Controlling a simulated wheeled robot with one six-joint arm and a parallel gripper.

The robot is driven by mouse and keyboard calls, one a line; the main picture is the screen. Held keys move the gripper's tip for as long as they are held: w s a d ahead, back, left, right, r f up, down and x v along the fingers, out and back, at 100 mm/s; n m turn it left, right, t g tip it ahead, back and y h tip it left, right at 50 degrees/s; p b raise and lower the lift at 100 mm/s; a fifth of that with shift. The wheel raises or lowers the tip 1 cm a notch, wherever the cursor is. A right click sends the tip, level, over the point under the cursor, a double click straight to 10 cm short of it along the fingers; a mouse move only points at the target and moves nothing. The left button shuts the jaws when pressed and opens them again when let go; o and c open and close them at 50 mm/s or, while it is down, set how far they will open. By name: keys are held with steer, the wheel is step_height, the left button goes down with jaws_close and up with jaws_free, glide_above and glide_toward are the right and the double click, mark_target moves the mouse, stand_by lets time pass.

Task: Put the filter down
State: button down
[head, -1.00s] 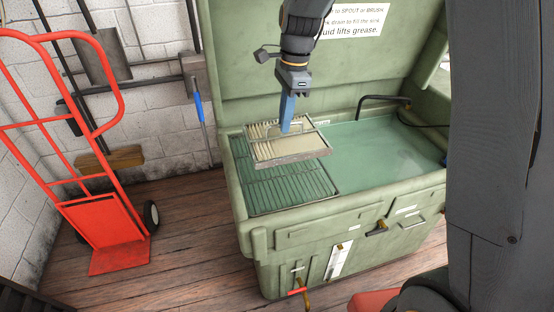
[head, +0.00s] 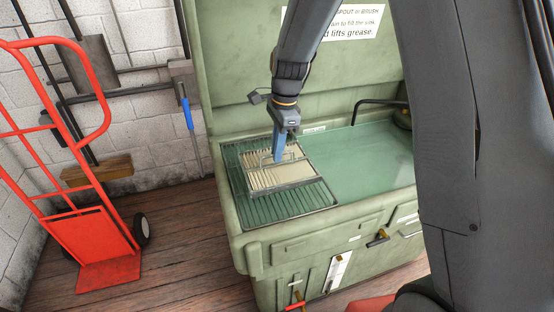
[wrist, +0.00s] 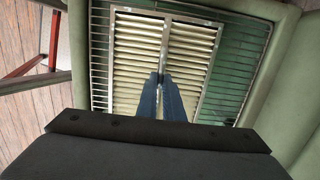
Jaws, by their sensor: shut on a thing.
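The filter (head: 297,173) is a rectangular, cream-coloured slatted panel with a metal frame and a wire handle. It is over the wire rack (head: 240,207) in the left part of the green parts washer. It looks very low, on or just above the rack; I cannot tell whether it touches. My gripper (head: 278,158) points down with its blue fingers shut on the filter's handle. In the wrist view, the fingers (wrist: 161,80) meet at the middle of the filter (wrist: 190,42), and rack bars (wrist: 228,85) show to its right.
The washer's basin (head: 372,150) holds greenish liquid right of the rack, with a dark spout (head: 378,103) behind. The washer's raised lid (head: 232,75) stands behind my arm. A red hand truck (head: 95,235) stands on the wooden floor to the left.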

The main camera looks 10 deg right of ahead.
mark_target(283, 163)
steer(key=shift+f+p, duration=0.45)
steer(key=shift+f, duration=1.45)
steer(key=c, duration=1.9)
jaws_free()
steer(key=shift+f, duration=0.1)
steer(key=r+b, duration=0.1)
steer(key=r, duration=0.2)
steer(key=d+r+b, duration=0.1)
steer(key=r, duration=0.3)
steer(key=r+b, duration=0.1)
steer(key=r, duration=0.3)
steer(key=shift+w+d+r, duration=0.15)
steer(key=shift+d, duration=0.05)
steer(key=shift+r, duration=0.25)
steer(key=s+d+f+n, duration=0.2)
steer(key=s+d+n, duration=0.1)
steer(key=s+n, duration=0.2)
steer(key=s+d+f+n+t+h, duration=0.1)
steer(key=s+d+f+n, duration=0.1)
steer(key=s+n, duration=0.3)
steer(key=s+d+f+n, duration=0.2)
steer(key=s+d+n, duration=0.3)
steer(key=s, duration=0.5)
steer(key=shift+s+n, duration=0.25)
steer(key=shift+n, duration=0.05)
